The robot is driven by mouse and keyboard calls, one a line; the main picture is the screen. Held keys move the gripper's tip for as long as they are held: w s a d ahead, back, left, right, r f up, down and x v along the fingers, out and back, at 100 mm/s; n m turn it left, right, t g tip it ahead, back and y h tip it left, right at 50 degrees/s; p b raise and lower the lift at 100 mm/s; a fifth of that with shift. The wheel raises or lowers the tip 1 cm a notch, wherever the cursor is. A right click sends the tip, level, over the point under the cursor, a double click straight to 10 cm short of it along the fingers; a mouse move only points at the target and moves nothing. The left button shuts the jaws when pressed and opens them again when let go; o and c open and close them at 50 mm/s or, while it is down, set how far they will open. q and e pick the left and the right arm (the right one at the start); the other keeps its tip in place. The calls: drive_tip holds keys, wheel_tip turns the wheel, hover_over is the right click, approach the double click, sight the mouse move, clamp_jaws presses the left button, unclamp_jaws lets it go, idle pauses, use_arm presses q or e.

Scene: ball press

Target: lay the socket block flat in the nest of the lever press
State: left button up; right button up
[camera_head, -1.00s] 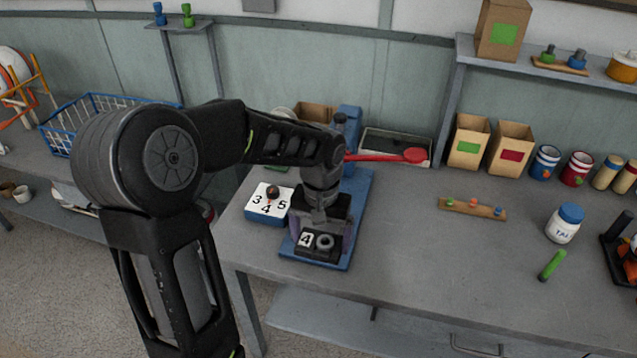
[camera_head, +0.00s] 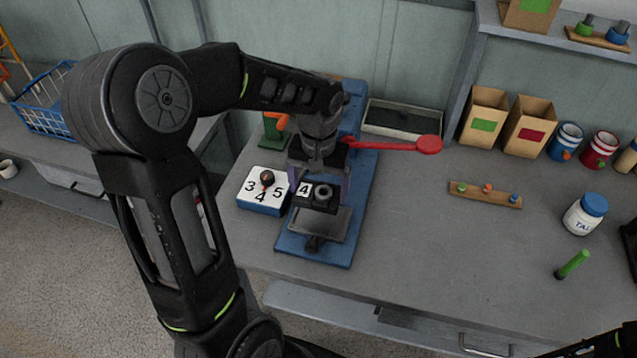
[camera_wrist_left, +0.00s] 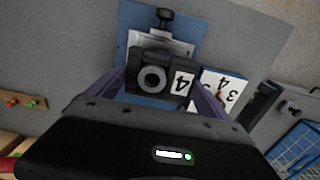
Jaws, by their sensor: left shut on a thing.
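The socket block (camera_head: 325,192) is black, with a ring-shaped socket and a white "4" label. My left gripper (camera_head: 318,186) is shut on it, a purple finger at each side. The wrist view shows the block (camera_wrist_left: 152,78) between the fingers. The lever press has a blue base (camera_head: 296,245), a blue column and a red lever (camera_head: 385,145) pointing right. Its grey nest plate (camera_head: 330,226) shows bare in front of the block, with a dark knob at the front. The block looks held above the base; the exact gap cannot be told. My right gripper is not seen.
A blue-sided box with a white numbered top (camera_head: 262,190) and a dark ball stands close left of the press. A grey tray (camera_head: 402,120) lies behind the lever. A pegged wooden strip (camera_head: 485,195) and a jar (camera_head: 585,214) are farther right. The bench between is clear.

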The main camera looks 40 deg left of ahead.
use_arm(q)
drive_tip(key=shift+f, duration=0.1)
drive_tip(key=b, duration=0.5)
hover_over(318, 216)
drive_tip(key=shift+f, duration=2.85)
drive_tip(key=shift+f+b, duration=0.5)
drive_tip(key=shift+f, duration=0.3)
drive_tip(key=o, duration=1.2)
drive_tip(key=shift+c, duration=0.2)
drive_tip(key=shift+d, duration=0.1)
drive_tip(key=shift+r, duration=0.1)
drive_tip(key=shift+r, duration=3.85)
